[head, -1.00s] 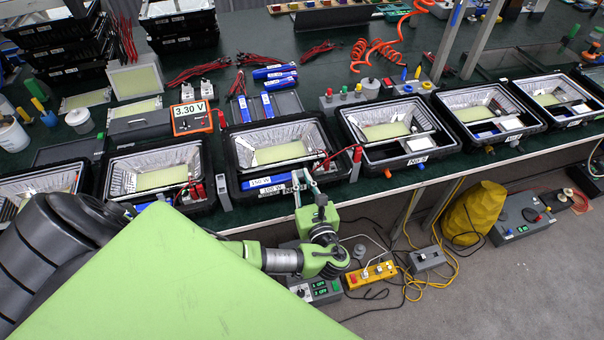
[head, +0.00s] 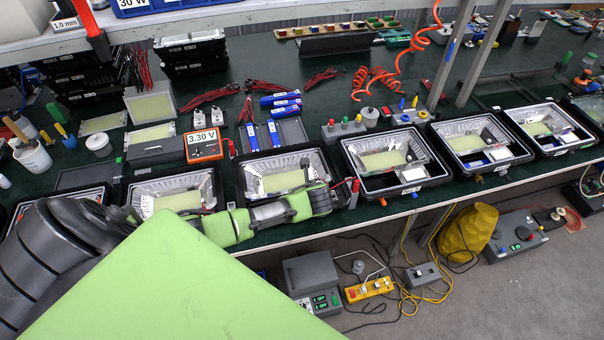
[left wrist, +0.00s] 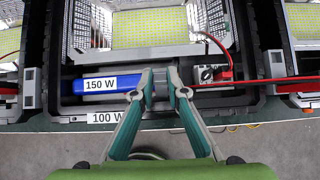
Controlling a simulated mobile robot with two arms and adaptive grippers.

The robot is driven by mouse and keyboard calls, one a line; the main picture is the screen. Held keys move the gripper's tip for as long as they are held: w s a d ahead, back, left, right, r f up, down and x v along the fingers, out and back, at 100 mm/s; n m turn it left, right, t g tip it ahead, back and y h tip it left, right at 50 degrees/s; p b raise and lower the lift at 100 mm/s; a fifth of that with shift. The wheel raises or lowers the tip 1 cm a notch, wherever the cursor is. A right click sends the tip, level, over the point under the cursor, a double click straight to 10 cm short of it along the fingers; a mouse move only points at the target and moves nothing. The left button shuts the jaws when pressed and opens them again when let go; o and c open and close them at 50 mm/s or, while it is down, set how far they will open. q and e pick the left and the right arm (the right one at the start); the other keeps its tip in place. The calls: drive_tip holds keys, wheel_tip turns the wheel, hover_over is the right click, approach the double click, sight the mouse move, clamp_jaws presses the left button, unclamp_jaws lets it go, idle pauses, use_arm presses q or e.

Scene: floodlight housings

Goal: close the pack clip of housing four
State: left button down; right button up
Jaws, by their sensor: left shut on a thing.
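Housing four (head: 243,170) is the black open housing behind my left forearm in the head view; its front edge and number are hidden there. In the left wrist view the housing (left wrist: 262,105) shows with a blue pack marked 150 W (left wrist: 75,87) lying along its near side. My left gripper (left wrist: 158,90) is at the right end of this pack, at the near rim. Its fingertips are closed on a small grey piece, the pack clip (left wrist: 160,91), mostly hidden between them. I cannot tell how far the clip is closed. My right gripper is not in view.
A grey connector block (left wrist: 211,74) with a red wire (left wrist: 217,47) sits right of the fingers. A 100 W label (left wrist: 104,118) is on the front rim. Neighbouring housings (head: 350,165) stand close on both sides. A 3.30 V meter (head: 204,146) stands behind.

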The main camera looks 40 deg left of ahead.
use_arm(q)
drive_tip(key=shift+w+a+f+g+h, duration=0.1)
drive_tip(key=shift+w+a+g+h, duration=0.4)
drive_tip(key=shift+g+h, duration=0.2)
drive_tip(key=shift+w+a+f+g+h+b, duration=0.3)
drive_tip(key=shift+f+g+h+b, duration=0.1)
drive_tip(key=shift+g+h+b, duration=0.25)
drive_tip(key=f+g+h+b, duration=0.1)
drive_tip(key=b, duration=0.2)
drive_tip(key=a+g+h+b, duration=0.1)
drive_tip(key=h+b, duration=0.1)
drive_tip(key=b, duration=0.1)
drive_tip(key=shift+w+f+g, duration=0.25)
drive_tip(key=shift+w+f, duration=0.1)
drive_tip(key=shift+f, duration=0.05)
drive_tip(key=shift+g+h+b, duration=0.4)
drive_tip(key=shift+h+b, duration=0.15)
drive_tip(key=shift+b, duration=0.7)
drive_tip(key=c, duration=2)
unclamp_jaws()
drive_tip(key=shift+f, duration=0.1)
